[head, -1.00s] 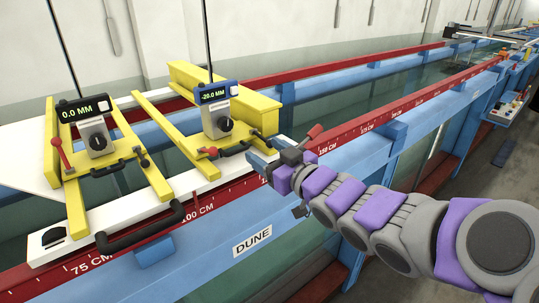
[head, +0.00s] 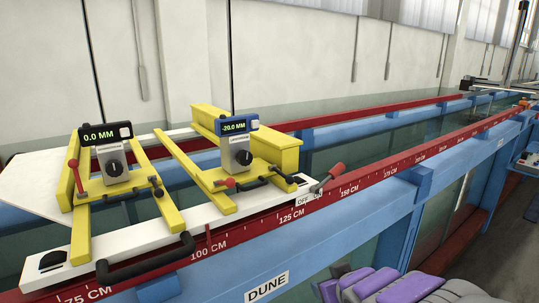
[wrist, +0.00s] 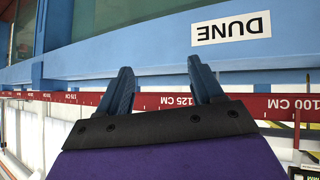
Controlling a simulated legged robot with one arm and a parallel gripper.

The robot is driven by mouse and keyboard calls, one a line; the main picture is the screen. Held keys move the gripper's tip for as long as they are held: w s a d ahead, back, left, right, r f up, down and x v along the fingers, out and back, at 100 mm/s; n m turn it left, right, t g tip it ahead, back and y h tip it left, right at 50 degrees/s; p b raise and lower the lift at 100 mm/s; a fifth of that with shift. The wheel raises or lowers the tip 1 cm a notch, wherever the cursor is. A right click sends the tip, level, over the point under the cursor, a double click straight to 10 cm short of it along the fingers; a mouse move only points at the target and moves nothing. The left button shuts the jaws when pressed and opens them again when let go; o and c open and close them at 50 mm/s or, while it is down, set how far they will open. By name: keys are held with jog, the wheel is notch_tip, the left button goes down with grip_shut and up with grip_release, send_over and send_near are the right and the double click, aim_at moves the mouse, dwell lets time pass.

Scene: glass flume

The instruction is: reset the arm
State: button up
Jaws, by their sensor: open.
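My gripper (wrist: 162,85) shows in the wrist view with its two blue fingers spread apart and nothing between them. Behind the fingers are the blue flume beam and the red scale rail, with the DUNE label (wrist: 231,28) to the right. In the head view my purple and grey arm (head: 400,288) is low at the bottom right, below the flume's rail. The gripper's fingers are not visible in that view.
The glass flume's red scale rail (head: 345,192) runs away to the right. A white carriage (head: 130,243) with yellow frames sits on it, carrying gauges reading 0.0 MM (head: 108,135) and -20.0 MM (head: 234,126). A red-handled lever (head: 334,171) stands at its right end, by an OFF label.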

jog(key=s+d+f+m+g+h+b, duration=0.25)
jog(key=s+f+g+b, duration=0.2)
jog(key=s+f, duration=0.7)
jog(key=s+a+f+g+b, duration=0.1)
jog(key=s+f+g+b, duration=0.1)
jog(key=s, duration=0.7)
jog(key=s+a+f+m+g+y+b, duration=0.1)
jog(key=s+f+g+b, duration=0.1)
jog(key=s+g, duration=0.3)
jog(key=s+f, duration=0.1)
jog(key=s, duration=0.3)
jog(key=shift+a, duration=0.25)
